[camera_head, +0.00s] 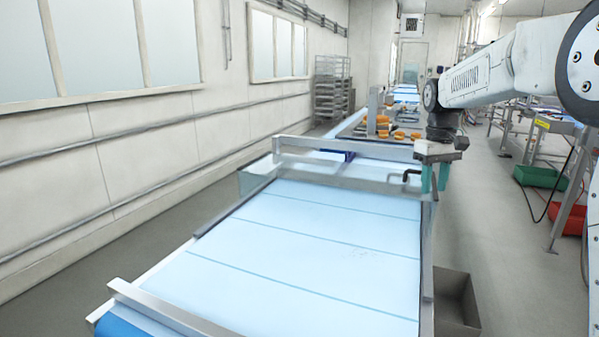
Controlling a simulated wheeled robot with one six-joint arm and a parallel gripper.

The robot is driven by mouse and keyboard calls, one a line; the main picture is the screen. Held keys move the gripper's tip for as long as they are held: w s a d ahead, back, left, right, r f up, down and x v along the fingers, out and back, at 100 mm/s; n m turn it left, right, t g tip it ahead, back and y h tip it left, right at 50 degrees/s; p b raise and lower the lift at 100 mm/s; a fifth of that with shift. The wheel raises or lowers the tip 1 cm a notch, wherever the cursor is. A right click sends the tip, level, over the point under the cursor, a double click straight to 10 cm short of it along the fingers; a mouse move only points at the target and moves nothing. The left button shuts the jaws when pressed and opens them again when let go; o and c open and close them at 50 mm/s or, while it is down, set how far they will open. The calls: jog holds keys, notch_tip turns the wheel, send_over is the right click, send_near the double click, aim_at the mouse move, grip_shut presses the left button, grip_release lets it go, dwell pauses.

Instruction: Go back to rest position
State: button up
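My gripper (435,179) hangs at the end of my arm, pointing down at the far right corner of the conveyor. Its two teal fingers show a narrow gap between them, with nothing seen held there. My arm (480,76) reaches in from the upper right. The light blue conveyor belt (300,245) below and left of the gripper is empty apart from a few faint specks.
A metal crossbar (345,148) spans the belt's far end, and a dark bent handle (410,175) sits close left of the gripper. Orange rounds (399,135) lie farther back. A grey bin (455,303) stands right of the belt. Green (540,178) and red crates stand on the right floor.

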jog(key=s+a+f+m, duration=0.1)
jog(key=s+a, duration=0.1)
jog(key=s, duration=1.1)
jog(key=s+a+f+m+t, duration=0.1)
jog(key=s+a, duration=0.1)
jog(key=s, duration=1.2)
jog(key=s+a+f+m+t, duration=0.1)
jog(key=s+a, duration=0.1)
jog(key=s, duration=1.2)
jog(key=shift+s+a+f, duration=0.15)
jog(key=shift+a+f, duration=0.2)
jog(key=shift+f, duration=0.05)
